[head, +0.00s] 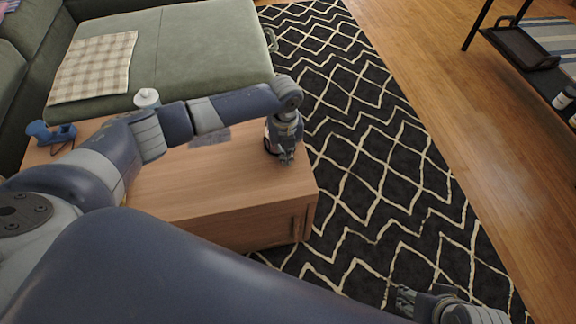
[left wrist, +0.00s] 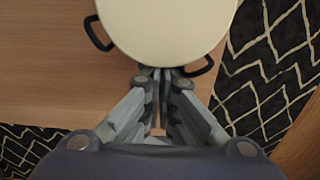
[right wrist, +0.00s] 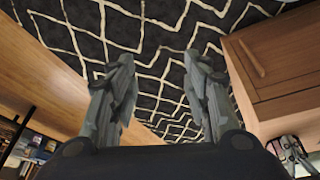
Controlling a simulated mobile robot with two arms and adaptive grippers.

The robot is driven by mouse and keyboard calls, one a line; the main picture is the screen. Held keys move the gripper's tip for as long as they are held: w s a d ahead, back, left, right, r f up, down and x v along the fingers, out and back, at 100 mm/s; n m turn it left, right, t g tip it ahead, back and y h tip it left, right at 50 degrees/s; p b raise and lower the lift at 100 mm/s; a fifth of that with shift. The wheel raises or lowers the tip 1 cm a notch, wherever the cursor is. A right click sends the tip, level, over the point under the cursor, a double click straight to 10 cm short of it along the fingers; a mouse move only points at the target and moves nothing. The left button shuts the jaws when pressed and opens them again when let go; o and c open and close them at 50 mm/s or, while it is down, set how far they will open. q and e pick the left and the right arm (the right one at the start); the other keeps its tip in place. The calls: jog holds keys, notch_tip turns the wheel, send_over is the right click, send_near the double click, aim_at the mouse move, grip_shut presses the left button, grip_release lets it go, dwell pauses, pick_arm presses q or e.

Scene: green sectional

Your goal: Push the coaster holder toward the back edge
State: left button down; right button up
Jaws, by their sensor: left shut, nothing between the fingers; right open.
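The coaster holder (left wrist: 168,22) appears in the left wrist view as a large cream round top with black loop handles at its sides. Its far part is cut off by the frame. In the head view it is mostly hidden behind my left gripper (head: 287,162), near the right end of the wooden table (head: 225,180). My left gripper (left wrist: 160,72) is shut and empty, pointing down, with its fingertips at the holder's near edge; I cannot tell whether they touch. My right gripper (right wrist: 157,62) is open and empty, beyond the table's right side, over the rug; it also shows in the head view (head: 425,303).
A white jar (head: 147,98), a blue object (head: 50,134) and a flat grey item (head: 210,137) are on the table's left and middle. A green sofa (head: 200,50) stands behind. The patterned rug (head: 375,160) is clear; a shelf with a dark tray (head: 520,48) stands right.

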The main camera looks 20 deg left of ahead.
pick_arm(q)
jog(key=shift+w+a, duration=0.1)
jog(key=shift+a, duration=0.05)
jog(key=shift+w+a, duration=0.6)
jog(key=shift+w, duration=0.1)
jog(key=shift+w+a+b, duration=0.35)
jog(key=shift+w+b, duration=0.05)
jog(key=shift+w+a, duration=0.1)
pick_arm(e)
jog(key=shift+w+a+r+t, duration=0.2)
jog(key=shift+w+t, duration=0.2)
jog(key=shift+w, duration=0.5)
jog(key=shift+w+a+r+t, duration=0.15)
jog(key=shift+w+t, duration=0.25)
jog(key=shift+w, duration=0.45)
jog(key=shift+f, duration=0.1)
